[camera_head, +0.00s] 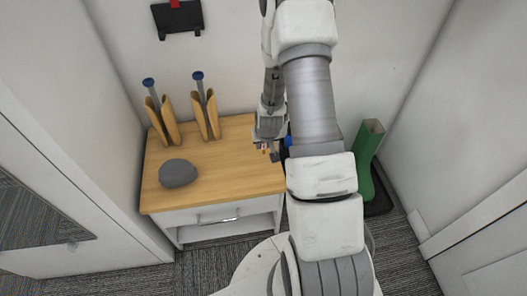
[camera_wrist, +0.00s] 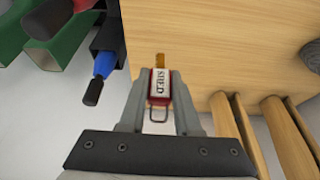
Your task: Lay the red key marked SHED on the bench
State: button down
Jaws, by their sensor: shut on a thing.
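The red key (camera_wrist: 160,88) has a white label reading SHED, a brass-coloured tip and a wire loop. My gripper (camera_wrist: 159,100) is shut on it, with one finger on each side, in the wrist view. In the head view my gripper (camera_head: 268,145) is over the right part of the bench, and only a small bit of the key shows there. The bench (camera_head: 222,165) has a light wooden top and a white front with a drawer handle. I cannot tell whether the key touches the bench top.
A grey stone-like lump (camera_head: 178,173) lies at the bench's left front. Two tan holders (camera_head: 162,122) with blue-capped rods stand at the back. Green boots (camera_head: 369,160) stand on a dark tray right of the bench. A blue and black object (camera_wrist: 105,65) is beside the bench edge. The middle top is clear.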

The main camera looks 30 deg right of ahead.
aim_at(264, 149)
jog(key=shift+f+b, duration=0.45)
jog(key=shift+f, duration=1.1)
jog(key=shift+f, duration=0.1)
jog(key=c, duration=0.6)
grip_release()
